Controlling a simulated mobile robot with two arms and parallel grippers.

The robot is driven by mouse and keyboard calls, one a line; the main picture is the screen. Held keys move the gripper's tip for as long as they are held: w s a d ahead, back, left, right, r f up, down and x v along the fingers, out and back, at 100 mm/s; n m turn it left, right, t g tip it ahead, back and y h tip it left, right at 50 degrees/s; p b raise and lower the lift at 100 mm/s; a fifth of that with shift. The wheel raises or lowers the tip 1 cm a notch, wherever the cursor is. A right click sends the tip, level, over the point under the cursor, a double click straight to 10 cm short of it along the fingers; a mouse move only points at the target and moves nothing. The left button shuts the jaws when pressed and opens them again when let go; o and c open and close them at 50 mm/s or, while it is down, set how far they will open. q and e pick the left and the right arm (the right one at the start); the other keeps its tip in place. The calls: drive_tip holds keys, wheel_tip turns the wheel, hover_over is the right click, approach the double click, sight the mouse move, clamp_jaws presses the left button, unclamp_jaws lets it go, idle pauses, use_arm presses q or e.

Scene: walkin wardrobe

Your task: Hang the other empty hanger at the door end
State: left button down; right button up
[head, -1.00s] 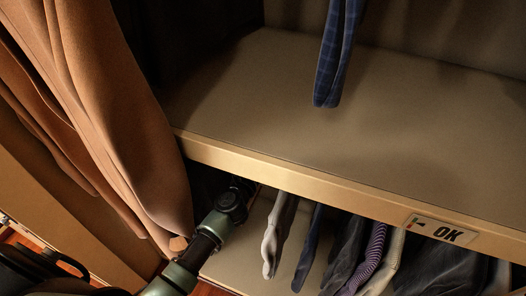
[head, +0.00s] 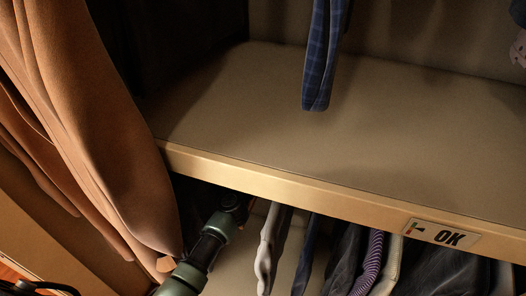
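No empty hanger shows in the head view. My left arm comes in from the lower left and reaches under the shelf edge, beside the brown coat. Its gripper is hidden in the dark below the shelf, so its fingers cannot be seen. My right gripper is not in view. A blue checked garment (head: 319,65) hangs above the shelf (head: 230,100). Below the shelf hang several garments, among them a pale grey one (head: 270,250), a dark blue one (head: 306,262) and a purple striped one (head: 370,265).
A long brown coat (head: 85,110) hangs at the left, close to my arm. The shelf's front edge (head: 290,192) crosses above the lower garments and bears an "OK" label (head: 441,234). The shelf top is bare. Part of a patterned garment (head: 518,48) shows at the far right.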

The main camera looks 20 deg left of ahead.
use_arm(q)
drive_tip(key=shift+f+b, duration=0.3)
drive_tip(key=shift+f, duration=0.15)
idle(0.6)
drive_tip(key=c, duration=1.1)
unclamp_jaws()
